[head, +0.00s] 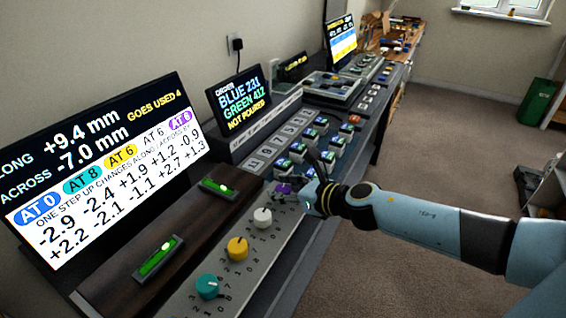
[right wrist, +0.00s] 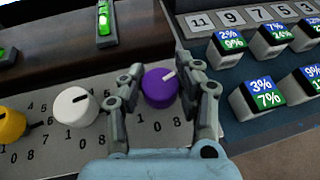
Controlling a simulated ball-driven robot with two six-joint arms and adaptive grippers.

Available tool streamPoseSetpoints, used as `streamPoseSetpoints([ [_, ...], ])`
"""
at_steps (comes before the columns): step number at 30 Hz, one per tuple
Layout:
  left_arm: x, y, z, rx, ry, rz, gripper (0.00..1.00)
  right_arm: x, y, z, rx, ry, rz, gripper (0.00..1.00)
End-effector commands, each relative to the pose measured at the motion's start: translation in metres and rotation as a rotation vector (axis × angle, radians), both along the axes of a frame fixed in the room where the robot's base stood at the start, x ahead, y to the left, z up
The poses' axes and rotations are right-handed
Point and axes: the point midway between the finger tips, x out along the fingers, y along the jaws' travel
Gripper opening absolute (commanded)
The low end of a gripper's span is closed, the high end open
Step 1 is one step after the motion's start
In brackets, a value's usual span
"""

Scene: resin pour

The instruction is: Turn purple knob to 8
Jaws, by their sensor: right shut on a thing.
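The purple knob (right wrist: 160,88) sits on the grey knob panel (head: 222,262); its white pointer mark aims to the upper right in the right wrist view. My right gripper (right wrist: 158,84) has its fingers on both sides of the purple knob and is shut on it. In the head view the purple knob (head: 283,188) is partly hidden by my right gripper (head: 296,191). The big display (head: 111,165) reads AT 6 in purple, along +9.4 mm, across -7.0 mm, goes used 4. My left gripper is not in view.
White (head: 262,217), yellow (head: 237,248) and teal (head: 207,287) knobs line the same panel. Two green levels (head: 218,188) lie on the dark wooden board. Several blue-green labelled blocks (right wrist: 262,97) stand to the right of the purple knob. An order screen (head: 240,103) stands behind.

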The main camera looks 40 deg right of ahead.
Motion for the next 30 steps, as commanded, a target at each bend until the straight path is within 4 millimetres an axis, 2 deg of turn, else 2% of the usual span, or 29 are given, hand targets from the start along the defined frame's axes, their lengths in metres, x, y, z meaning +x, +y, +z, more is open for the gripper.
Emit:
streamPoseSetpoints([
  [1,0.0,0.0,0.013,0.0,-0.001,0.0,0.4,0.0,0.002,0.006,0.006,0.0,-0.045,0.01],
  [3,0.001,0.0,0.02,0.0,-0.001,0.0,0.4,0.0,0.002,0.005,0.007,0.0,-0.112,0.01],
  [10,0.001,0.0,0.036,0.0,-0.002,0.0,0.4,0.001,0.003,0.003,0.006,0.0,-0.33,0.01],
  [21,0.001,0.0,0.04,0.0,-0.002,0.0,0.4,0.002,0.002,0.0,0.004,-0.001,-0.631,0.01],
  [30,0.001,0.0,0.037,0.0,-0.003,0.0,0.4,0.001,0.001,0.0,0.002,-0.002,-0.771,0.01],
])
